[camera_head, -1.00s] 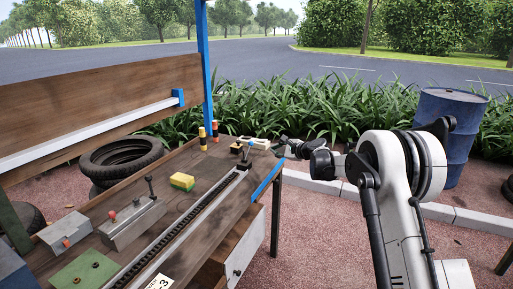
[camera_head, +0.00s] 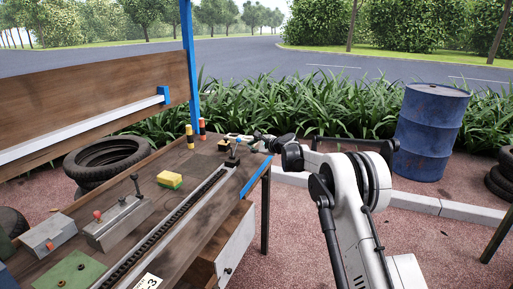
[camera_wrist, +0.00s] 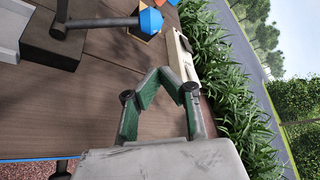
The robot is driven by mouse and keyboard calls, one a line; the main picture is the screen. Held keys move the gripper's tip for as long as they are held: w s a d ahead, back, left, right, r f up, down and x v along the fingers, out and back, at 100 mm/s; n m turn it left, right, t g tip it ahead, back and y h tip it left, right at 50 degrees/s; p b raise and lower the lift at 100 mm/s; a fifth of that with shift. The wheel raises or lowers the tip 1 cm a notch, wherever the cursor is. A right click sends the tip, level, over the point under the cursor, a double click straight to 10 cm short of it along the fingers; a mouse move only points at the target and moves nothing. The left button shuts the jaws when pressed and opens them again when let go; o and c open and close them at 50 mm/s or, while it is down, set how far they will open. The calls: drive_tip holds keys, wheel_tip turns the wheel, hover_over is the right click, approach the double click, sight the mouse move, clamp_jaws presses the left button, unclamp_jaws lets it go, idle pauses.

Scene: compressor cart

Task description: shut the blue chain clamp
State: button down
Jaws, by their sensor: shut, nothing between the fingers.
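The chain clamp (camera_head: 232,160) stands near the far right end of the bench, at the end of the dark chain (camera_head: 165,228). In the wrist view its dark block (camera_wrist: 55,40) shows at upper left. A dark lever lies across the picture from it to a faceted blue knob (camera_wrist: 150,20). My gripper (camera_wrist: 160,76) has its green-padded fingers bent together, with nothing between them. The knob is apart from the fingertips in the picture. In the head view my gripper (camera_head: 258,140) is beyond and right of the clamp; its fingertips are too small to make out.
A yellow block (camera_head: 169,181) and grey fixtures (camera_head: 118,221) lie on the left of the bench. Striped posts (camera_head: 190,137) and a cream-coloured item (camera_wrist: 182,58) are at the far end. A blue drum (camera_head: 430,132) stands at right.

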drive_tip(key=shift+x, duration=0.9)
drive_tip(key=shift+a+r, duration=0.15)
drive_tip(key=shift+a, duration=0.05)
drive_tip(key=shift+s+a+r+b, duration=0.25)
drive_tip(key=shift+s+a+r, duration=0.1)
drive_tip(key=shift+s+r, duration=0.25)
drive_tip(key=shift+s+a+r+b, duration=0.25)
drive_tip(key=shift+s+a+r, duration=0.15)
drive_tip(key=shift+s+r, duration=0.2)
